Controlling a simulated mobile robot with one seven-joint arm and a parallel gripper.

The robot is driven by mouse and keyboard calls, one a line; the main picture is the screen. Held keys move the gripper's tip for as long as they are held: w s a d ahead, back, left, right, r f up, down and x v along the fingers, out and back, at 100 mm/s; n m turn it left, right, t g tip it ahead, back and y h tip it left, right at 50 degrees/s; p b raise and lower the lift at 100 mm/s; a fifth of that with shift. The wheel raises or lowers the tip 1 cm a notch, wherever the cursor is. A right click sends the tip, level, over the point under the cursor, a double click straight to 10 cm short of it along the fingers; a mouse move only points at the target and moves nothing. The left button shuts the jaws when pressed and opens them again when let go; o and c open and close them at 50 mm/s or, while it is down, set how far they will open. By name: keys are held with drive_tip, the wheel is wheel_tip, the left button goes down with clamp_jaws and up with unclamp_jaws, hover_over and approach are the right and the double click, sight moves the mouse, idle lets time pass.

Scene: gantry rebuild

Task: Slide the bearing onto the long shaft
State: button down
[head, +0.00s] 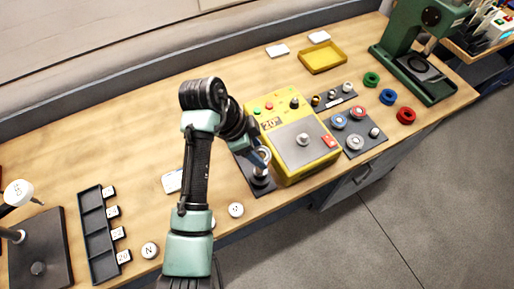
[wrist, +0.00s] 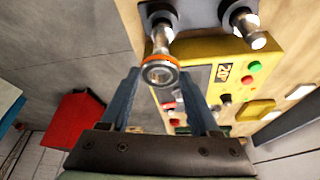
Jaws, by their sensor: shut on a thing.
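My gripper (wrist: 160,76) is shut on the bearing (wrist: 161,62), a small metal ring with an orange band, held between the two blue fingertips. In the wrist view two metal shafts stand on a dark plate (wrist: 198,12). One shaft (wrist: 162,36) is right beside the bearing's upper edge in the picture; the other shaft (wrist: 247,30) is to its right. I cannot tell which is longer, nor whether the bearing touches the near shaft. In the head view my gripper (head: 259,157) is low over the dark plate (head: 259,189), left of the yellow box, and largely hides the shafts.
The yellow control box (head: 318,165) stands close on the right of the gripper. Further right are a dark plate with several round parts (head: 361,148), coloured rings (head: 405,116) and a green press (head: 415,60). A black compartment tray (head: 95,240) lies at left.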

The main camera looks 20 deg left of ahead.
drive_tip(key=shift+f+b, duration=0.55)
drive_tip(key=shift+f, duration=0.2)
drive_tip(key=shift+f+b, duration=0.3)
drive_tip(key=shift+f, duration=0.3)
drive_tip(key=shift+c, duration=0.2)
unclamp_jaws()
drive_tip(key=shift+r, duration=0.1)
drive_tip(key=p+v, duration=0.3)
drive_tip(key=v, duration=1)
